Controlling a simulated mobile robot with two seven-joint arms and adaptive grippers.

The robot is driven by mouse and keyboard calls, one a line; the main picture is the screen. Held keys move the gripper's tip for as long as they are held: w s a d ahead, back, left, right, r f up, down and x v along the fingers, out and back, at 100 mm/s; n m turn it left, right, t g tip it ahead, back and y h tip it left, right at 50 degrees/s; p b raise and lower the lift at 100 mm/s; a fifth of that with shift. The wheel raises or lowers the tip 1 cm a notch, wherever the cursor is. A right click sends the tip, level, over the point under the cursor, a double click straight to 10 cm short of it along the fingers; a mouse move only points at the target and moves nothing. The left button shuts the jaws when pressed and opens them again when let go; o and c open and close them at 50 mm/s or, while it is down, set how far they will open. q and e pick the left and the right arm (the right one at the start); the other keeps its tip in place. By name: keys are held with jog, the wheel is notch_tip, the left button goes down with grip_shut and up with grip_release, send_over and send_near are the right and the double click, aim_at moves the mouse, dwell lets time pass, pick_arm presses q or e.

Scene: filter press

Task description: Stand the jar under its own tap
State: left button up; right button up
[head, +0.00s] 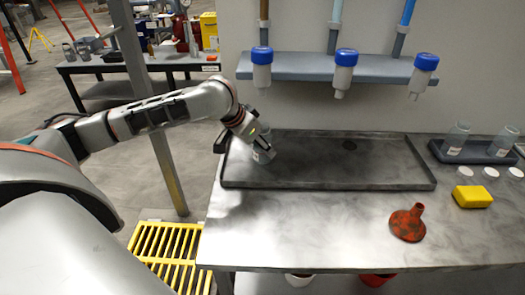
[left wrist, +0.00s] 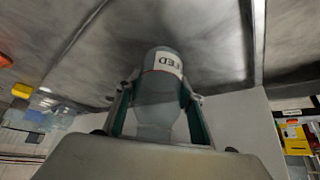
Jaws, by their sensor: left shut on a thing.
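A grey translucent jar (head: 263,153) with a white label is held at the left end of the dark tray (head: 340,185). In the left wrist view the jar (left wrist: 160,90) sits between both fingers, and its label appears to read "FED". My left gripper (head: 250,134) is shut on the jar, which looks tilted in the head view. I cannot tell whether it touches the tray. Three blue-topped taps hang from the wall shelf: left (head: 262,70), middle (head: 343,75) and right (head: 422,78), below brown, pale blue and blue pipes. My right gripper is not in view.
A rack (head: 470,156) with two labelled jars stands at the right. White caps (head: 465,171), a yellow block (head: 473,197) and a red funnel (head: 408,224) lie on the bench (head: 310,225). The tray's middle and right are clear. The shelf (head: 302,66) overhangs behind.

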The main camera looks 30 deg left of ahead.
pick_arm(q)
jog(key=shift+w+a+f, duration=0.1)
jog(key=shift+w+f, duration=0.15)
jog(key=shift+f, duration=0.5)
jog(key=shift+r, duration=0.1)
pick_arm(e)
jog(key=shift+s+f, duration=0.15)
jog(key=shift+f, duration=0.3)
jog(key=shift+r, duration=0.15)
pick_arm(q)
jog(key=o, duration=0.8)
jog(key=shift+c, duration=0.2)
jog(key=o, duration=0.3)
jog(key=shift+o, duration=0.2)
